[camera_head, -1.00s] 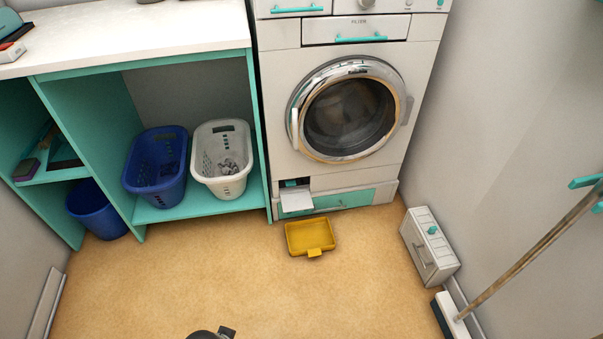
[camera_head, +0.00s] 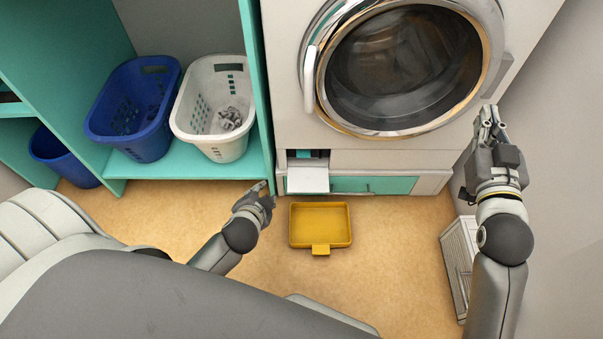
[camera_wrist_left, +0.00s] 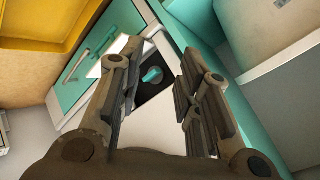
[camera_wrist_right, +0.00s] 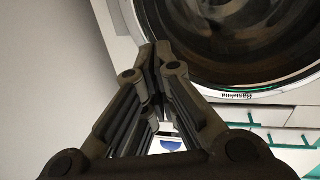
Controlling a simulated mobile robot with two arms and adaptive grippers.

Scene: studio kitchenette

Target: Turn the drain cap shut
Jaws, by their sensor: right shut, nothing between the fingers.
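The drain cap, with a teal grip (camera_wrist_left: 152,75), sits in a dark recess low on the washing machine. In the left wrist view the grip lies slanted, framed between my fingers but beyond them. In the head view only a little teal shows in the opening (camera_head: 303,154), above the lowered white flap (camera_head: 308,180). My left gripper (camera_head: 265,190) is open, low, to the left of the flap; its fingers also show apart in the left wrist view (camera_wrist_left: 163,55). My right gripper (camera_head: 488,118) is shut and empty, up by the machine's right side (camera_wrist_right: 157,55).
A yellow tray (camera_head: 320,246) lies on the floor before the flap. Blue (camera_head: 135,140) and white (camera_head: 222,148) baskets stand on the teal shelf at left. A grey box (camera_head: 458,262) stands by the right wall. The round door (camera_head: 310,80) is closed.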

